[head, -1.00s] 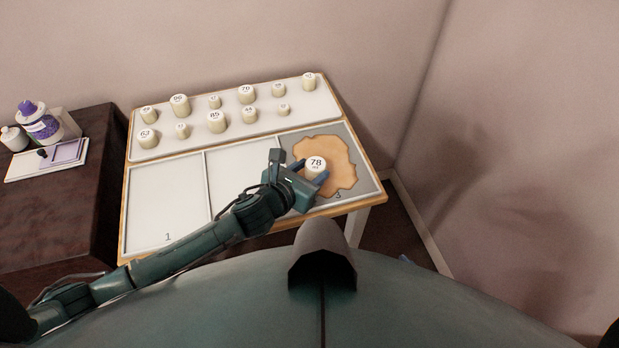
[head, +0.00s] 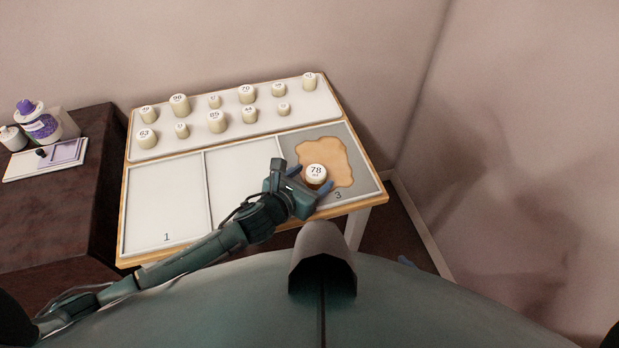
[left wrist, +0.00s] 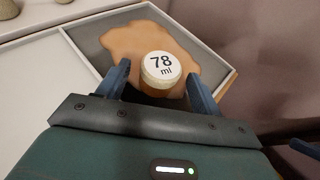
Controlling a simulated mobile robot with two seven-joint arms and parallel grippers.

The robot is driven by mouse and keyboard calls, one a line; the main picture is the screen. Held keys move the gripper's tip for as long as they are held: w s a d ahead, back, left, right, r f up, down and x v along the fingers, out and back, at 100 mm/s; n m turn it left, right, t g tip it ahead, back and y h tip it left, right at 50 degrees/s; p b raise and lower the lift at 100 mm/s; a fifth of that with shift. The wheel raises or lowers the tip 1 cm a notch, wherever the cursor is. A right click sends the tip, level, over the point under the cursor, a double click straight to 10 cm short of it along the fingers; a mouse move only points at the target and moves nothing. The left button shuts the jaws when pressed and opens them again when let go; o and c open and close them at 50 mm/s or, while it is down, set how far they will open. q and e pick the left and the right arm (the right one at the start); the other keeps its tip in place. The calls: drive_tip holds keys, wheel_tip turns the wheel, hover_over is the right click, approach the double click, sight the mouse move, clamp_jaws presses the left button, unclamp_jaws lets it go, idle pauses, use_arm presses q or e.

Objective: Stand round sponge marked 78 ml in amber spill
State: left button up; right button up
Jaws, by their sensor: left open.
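The round sponge marked 78 ml (head: 316,173) is pale with a white labelled top and stands upright at the near edge of the amber spill (head: 328,155) in compartment 3. Its lower side looks amber in the left wrist view (left wrist: 158,85). The spill (left wrist: 130,42) spreads beyond it there. My left gripper (head: 308,181) is open around the sponge, one finger on each side; in the left wrist view, gaps show between the fingers (left wrist: 160,88) and the sponge. The sponge's base is partly hidden.
A raised white shelf (head: 200,145) behind holds several other numbered sponges. Compartment 1 (head: 165,200) and the middle compartment (head: 235,165) are empty. A dark cabinet (head: 60,215) with bottles stands at the left. Walls close off the back and right.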

use_arm(q)
drive_tip(key=shift+r, duration=0.3)
drive_tip(key=v, duration=1.2)
drive_tip(key=s+a+f+m+y, duration=0.2)
drive_tip(key=s+a+f+m, duration=0.1)
drive_tip(key=m, duration=1.3)
drive_tip(key=s+a+f+m+y, duration=0.2)
drive_tip(key=s+a+f+m, duration=0.2)
drive_tip(key=m, duration=1.2)
drive_tip(key=s+f, duration=0.1)
drive_tip(key=s, duration=0.2)
drive_tip(key=shift+s+g+p, duration=0.15)
drive_tip(key=shift+g+p, duration=0.25)
